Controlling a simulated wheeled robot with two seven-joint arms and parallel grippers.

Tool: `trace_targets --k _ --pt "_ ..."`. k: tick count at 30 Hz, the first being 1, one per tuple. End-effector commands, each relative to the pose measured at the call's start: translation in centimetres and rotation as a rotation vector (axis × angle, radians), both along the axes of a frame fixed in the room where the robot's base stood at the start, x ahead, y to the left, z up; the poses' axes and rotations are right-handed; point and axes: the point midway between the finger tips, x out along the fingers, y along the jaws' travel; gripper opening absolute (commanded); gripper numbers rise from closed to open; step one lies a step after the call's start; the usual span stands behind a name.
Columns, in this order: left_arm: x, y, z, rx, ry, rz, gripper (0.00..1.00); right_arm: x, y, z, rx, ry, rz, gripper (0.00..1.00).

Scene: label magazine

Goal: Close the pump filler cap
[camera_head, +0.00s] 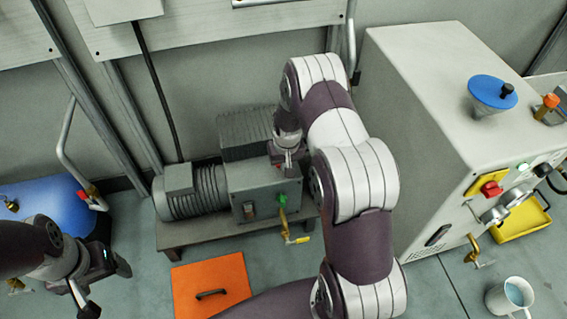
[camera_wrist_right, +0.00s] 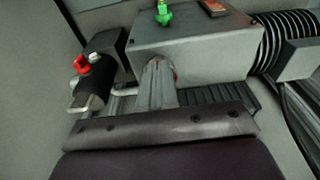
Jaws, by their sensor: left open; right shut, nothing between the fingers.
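The pump (camera_head: 190,192) is a grey unit with a ribbed motor and a box-shaped housing on a low bench against the wall. A green handle (camera_head: 282,198) is on the housing's front; it also shows in the right wrist view (camera_wrist_right: 163,14). My right gripper (camera_head: 287,160) is shut and empty at the top of the housing; its fingers also show in the right wrist view (camera_wrist_right: 160,76). A little red shows beside the fingertips. I cannot make out the filler cap or its state. My left gripper (camera_head: 105,285) is open and empty at the lower left, away from the pump.
A black cylinder with a red knob (camera_wrist_right: 82,64) stands beside the housing. A blue tank (camera_head: 45,207) is at left, an orange floor hatch (camera_head: 212,284) in front, and a large grey cabinet (camera_head: 420,130) at right. A mug (camera_head: 510,296) stands at lower right.

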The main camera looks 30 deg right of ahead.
Motion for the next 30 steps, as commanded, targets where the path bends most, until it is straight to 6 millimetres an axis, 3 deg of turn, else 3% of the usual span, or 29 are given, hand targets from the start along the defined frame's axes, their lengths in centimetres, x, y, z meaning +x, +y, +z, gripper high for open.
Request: trace_targets --k 7,15,24,30 --pt "0.0 0.0 0.6 0.0 0.0 0.0 0.78 -0.3 0.0 -0.3 0.001 0.002 0.0 0.0" --pt "0.0 0.0 1.3 0.0 0.0 0.0 0.78 -1.3 0.3 -3.1 0.001 0.001 0.0 0.0" --pt "0.0 0.0 1.3 0.0 0.0 0.0 0.78 -1.3 0.3 -3.1 0.001 0.0 0.0 0.0" --pt "0.0 0.0 2.2 0.0 0.0 0.0 0.78 -1.3 0.3 -2.0 0.001 0.0 0.0 0.0"
